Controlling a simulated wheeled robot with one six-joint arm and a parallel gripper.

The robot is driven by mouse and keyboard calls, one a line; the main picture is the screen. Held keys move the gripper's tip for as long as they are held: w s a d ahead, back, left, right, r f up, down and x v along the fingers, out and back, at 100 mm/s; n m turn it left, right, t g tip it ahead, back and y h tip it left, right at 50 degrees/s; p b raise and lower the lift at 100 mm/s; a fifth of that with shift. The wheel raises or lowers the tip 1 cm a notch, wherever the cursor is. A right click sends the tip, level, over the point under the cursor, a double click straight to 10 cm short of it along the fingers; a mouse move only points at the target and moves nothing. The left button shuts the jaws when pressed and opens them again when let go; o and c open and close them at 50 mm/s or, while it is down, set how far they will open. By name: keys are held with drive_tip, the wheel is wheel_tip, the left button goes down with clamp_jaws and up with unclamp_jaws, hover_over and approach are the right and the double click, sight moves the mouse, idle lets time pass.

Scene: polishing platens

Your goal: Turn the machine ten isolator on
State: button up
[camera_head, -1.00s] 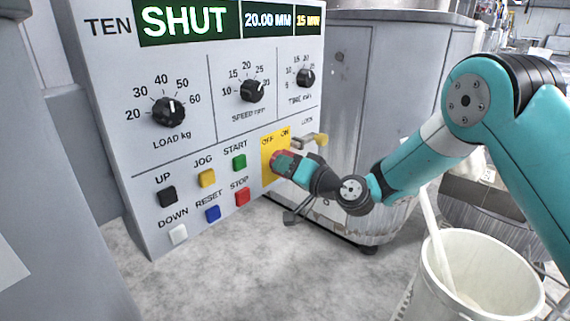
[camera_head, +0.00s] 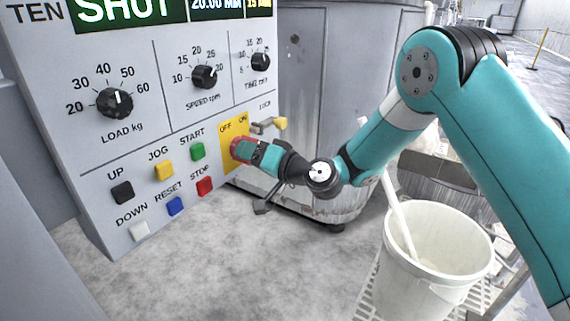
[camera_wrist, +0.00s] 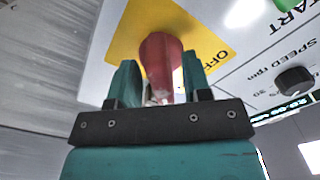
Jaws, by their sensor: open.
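The machine ten panel (camera_head: 140,60) is at the left, with TEN and a partly cut-off SHUT display at its top. Its isolator is a red handle (camera_head: 237,146) on a yellow plate (camera_head: 233,127) marked OFF and ON. My gripper (camera_head: 246,150) is at the isolator and hides much of the handle. In the wrist view my gripper (camera_wrist: 160,78) is open, with one finger on each side of the red handle (camera_wrist: 160,60). I cannot tell whether the fingers touch it, or which mark the handle points to.
Several push buttons, such as the red STOP (camera_head: 205,186) and green START (camera_head: 197,151), sit left of the isolator. A lock fitting with a yellowish end (camera_head: 280,123) sticks out to its right. A white bucket (camera_head: 430,265) holding a rod stands at the lower right.

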drive_tip(key=b+v, duration=0.7)
drive_tip(key=v, duration=0.8)
drive_tip(key=shift+s+d, duration=0.25)
